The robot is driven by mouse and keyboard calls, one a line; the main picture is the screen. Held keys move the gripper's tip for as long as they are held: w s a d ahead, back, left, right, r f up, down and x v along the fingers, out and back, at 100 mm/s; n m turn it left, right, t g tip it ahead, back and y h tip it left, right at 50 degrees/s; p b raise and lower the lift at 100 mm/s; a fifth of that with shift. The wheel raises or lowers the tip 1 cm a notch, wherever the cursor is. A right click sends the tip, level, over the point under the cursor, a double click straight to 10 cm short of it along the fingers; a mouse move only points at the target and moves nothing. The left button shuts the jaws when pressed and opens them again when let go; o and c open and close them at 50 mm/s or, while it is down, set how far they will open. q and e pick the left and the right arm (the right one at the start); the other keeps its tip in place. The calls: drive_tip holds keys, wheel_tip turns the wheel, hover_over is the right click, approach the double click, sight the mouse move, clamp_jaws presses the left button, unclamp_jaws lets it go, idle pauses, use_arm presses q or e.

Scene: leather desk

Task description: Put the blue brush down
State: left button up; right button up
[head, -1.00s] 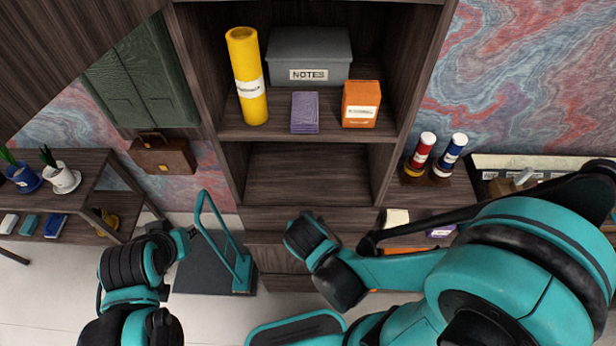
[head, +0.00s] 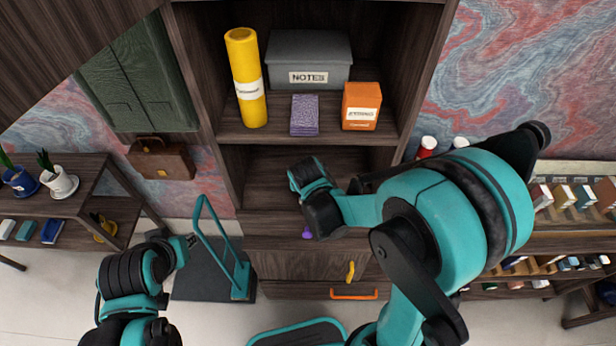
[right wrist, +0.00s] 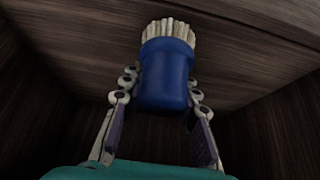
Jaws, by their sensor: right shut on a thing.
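The blue brush (right wrist: 165,75) shows in the right wrist view, with its pale bristles up and its blue body between the fingers. My right gripper (right wrist: 161,92) is shut on that body. Dark wooden surfaces surround it there. In the head view my right arm reaches in front of the open lower shelf compartment (head: 262,185), and its wrist and forearm hide the brush and the fingers. My left gripper (head: 190,240) is low at the left, away from the shelf; its fingers are too small to read.
The shelf above holds a yellow roll (head: 246,80), a grey NOTES box (head: 310,62), a purple block (head: 304,115) and an orange box (head: 361,106). The lower compartment's visible left part is bare. A side shelf (head: 560,232) at the right holds several small items.

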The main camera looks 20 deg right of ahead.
drive_tip(key=w, duration=0.1)
drive_tip(key=w+d, duration=0.1)
drive_tip(key=w, duration=0.1)
drive_tip(key=shift+w+f+b, duration=0.15)
drive_tip(key=shift+b, duration=0.15)
drive_tip(key=shift+f, duration=0.15)
drive_tip(key=o, duration=1)
